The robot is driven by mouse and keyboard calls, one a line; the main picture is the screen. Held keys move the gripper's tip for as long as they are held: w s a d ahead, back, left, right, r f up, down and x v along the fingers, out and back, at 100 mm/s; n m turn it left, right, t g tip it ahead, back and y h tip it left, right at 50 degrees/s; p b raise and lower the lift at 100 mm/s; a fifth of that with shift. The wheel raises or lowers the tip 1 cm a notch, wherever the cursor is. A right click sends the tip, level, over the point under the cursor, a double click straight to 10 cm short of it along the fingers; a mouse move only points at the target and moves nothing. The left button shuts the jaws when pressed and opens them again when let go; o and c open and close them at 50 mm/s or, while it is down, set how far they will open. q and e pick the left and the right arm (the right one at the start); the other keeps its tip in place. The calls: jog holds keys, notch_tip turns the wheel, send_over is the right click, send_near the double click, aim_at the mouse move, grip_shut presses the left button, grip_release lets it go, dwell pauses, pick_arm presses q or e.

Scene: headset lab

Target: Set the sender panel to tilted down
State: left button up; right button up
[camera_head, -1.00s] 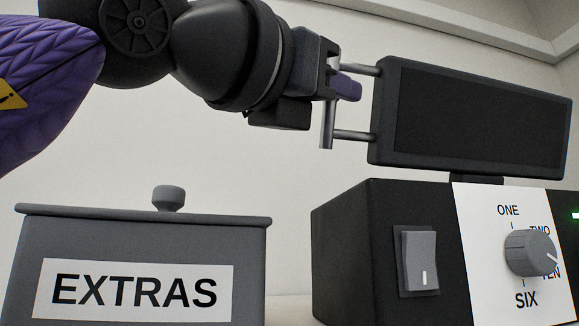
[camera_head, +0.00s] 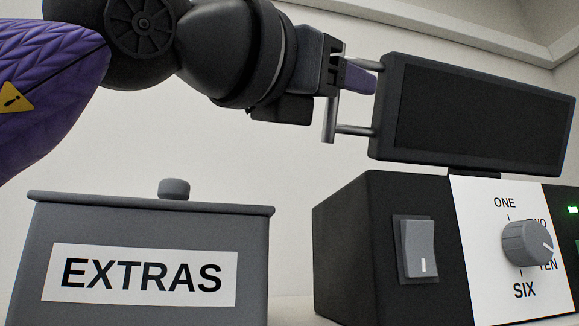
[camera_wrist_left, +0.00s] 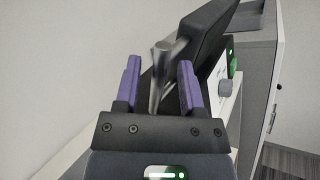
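The sender panel (camera_head: 480,118) is a dark flat slab on a short mount above a black box, with a metal handle (camera_head: 330,118) on its left side. Its dark face is toward the head camera; its exact tilt is hard to tell. My left gripper (camera_head: 360,78) is at the handle's upper part. In the left wrist view, the purple fingers of my left gripper (camera_wrist_left: 160,82) are apart, with the handle bar (camera_wrist_left: 158,75) between them and gaps on both sides. The panel (camera_wrist_left: 205,45) shows beyond the right finger. My right gripper is not in view.
The black box (camera_head: 365,240) below the panel carries a rocker switch (camera_head: 418,248) and a grey knob (camera_head: 527,243) on a white numbered plate. A grey lidded EXTRAS box (camera_head: 150,212) stands at left, below my left arm. Free space lies between the boxes.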

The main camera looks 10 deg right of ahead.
pick_arm(q)
jog(key=shift+a+f, duration=0.15)
jog(key=shift+f, duration=0.05)
jog(key=b+v, duration=0.5)
jog(key=v, duration=0.4)
jog(key=shift+s+a, duration=0.15)
jog(key=shift+a, duration=0.05)
